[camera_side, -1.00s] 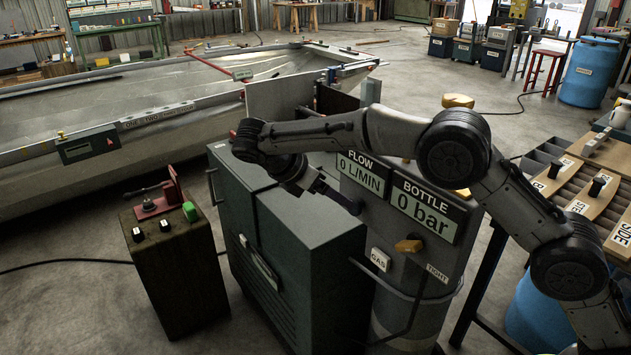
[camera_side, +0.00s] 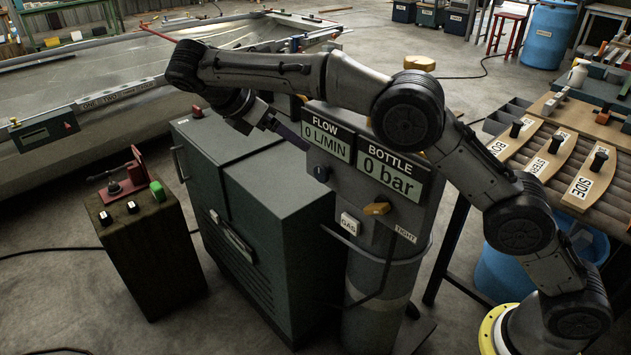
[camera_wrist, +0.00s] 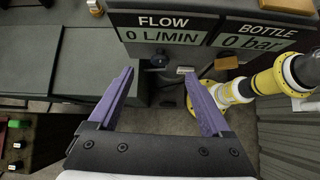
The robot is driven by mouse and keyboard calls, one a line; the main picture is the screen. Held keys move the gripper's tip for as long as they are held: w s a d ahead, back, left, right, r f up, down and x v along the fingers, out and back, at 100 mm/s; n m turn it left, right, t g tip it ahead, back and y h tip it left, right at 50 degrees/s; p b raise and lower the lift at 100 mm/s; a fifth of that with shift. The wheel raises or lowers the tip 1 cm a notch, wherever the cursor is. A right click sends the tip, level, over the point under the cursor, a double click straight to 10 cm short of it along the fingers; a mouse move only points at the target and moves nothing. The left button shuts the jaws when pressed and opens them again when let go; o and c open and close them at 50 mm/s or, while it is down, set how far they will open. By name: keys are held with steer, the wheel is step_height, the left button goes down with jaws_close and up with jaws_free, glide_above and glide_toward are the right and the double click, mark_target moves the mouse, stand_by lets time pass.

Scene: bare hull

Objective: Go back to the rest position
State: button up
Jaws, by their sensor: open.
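My gripper (camera_wrist: 158,80) is open and empty, with two purple fingers spread apart in the wrist view. In the side view my gripper (camera_side: 288,132) is beside the left edge of the panel, level with the FLOW sign. The FLOW sign (camera_side: 328,136) reads 0 L/MIN and the BOTTLE sign (camera_side: 392,176) reads 0 bar. A dark round knob (camera_side: 321,173) sits on the panel below the FLOW sign. The knob also shows between and beyond the fingertips in the wrist view (camera_wrist: 158,61), apart from them.
A dark green cabinet (camera_side: 262,215) stands left of the panel. A wooden box (camera_side: 150,250) with knobs is further left. A slatted rack (camera_side: 535,150) stands at right.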

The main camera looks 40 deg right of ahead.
steer(key=s+d+r+m+y, duration=0.2)
steer(key=s+d+r, duration=0.6)
steer(key=d+r, duration=0.35)
steer(key=s+d+r+m+t+y, duration=0.2)
steer(key=s+d+m, duration=0.25)
steer(key=s, duration=0.65)
steer(key=s+f+m+t+y, duration=0.2)
steer(key=s+f+m, duration=0.3)
steer(key=s, duration=0.7)
steer(key=s+a+f+m+y, duration=0.1)
steer(key=a+f+m, duration=0.1)
steer(key=f, duration=0.3)
steer(key=s+a+f+m+t+y, duration=0.1)
steer(key=s+a+f+m, duration=0.1)
steer(key=f+m, duration=0.2)
step_height(320, 180, down, 2)
steer(key=shift+f+t+y, duration=0.2)
steer(key=shift+t+y, duration=0.1)
steer(key=shift+y, duration=0.1)
